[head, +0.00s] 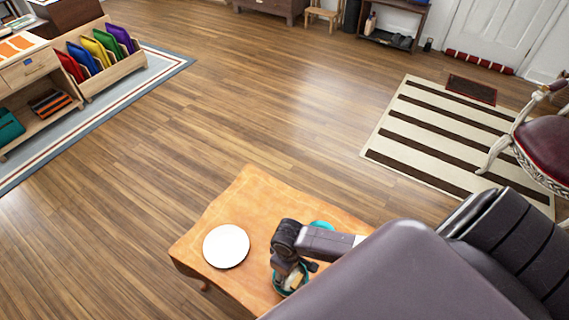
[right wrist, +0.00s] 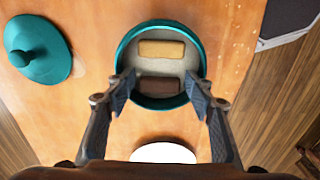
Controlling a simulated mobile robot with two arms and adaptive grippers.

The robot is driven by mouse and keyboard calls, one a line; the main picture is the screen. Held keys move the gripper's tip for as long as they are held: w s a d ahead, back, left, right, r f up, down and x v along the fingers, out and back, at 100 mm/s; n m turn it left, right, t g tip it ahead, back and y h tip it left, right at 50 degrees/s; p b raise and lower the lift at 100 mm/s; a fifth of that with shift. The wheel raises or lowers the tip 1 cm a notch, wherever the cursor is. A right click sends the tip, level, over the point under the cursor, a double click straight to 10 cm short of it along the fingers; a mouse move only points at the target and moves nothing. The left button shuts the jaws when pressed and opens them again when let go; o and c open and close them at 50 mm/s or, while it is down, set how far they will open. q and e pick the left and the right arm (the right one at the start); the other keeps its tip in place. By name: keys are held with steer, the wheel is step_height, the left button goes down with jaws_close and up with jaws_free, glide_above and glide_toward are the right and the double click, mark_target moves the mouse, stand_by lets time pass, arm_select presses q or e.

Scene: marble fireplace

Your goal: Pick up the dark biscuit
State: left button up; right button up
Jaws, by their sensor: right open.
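The dark biscuit (right wrist: 159,86) is a brown bar lying in a round teal tin (right wrist: 128,48) in the right wrist view. A light biscuit (right wrist: 162,48) lies beside it, farther up in the picture. My right gripper (right wrist: 166,84) is open, with its fingertips on either side of the tin at about the dark biscuit's level in the picture. How far above the tin the fingertips are I cannot tell. In the head view my right gripper (head: 293,274) is over the tin (head: 279,284) and hides most of it. My left gripper is not in view.
A teal lid (right wrist: 40,60) with a knob lies on the orange wooden table (head: 250,195). A white round plate (head: 226,246) is on the table to the left of my gripper. A red chair (head: 548,150) and striped rug (head: 430,140) are at the right; open floor lies beyond.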

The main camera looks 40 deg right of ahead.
steer(key=shift+f, duration=0.3)
steer(key=c, duration=0.6)
steer(key=shift+r, duration=0.1)
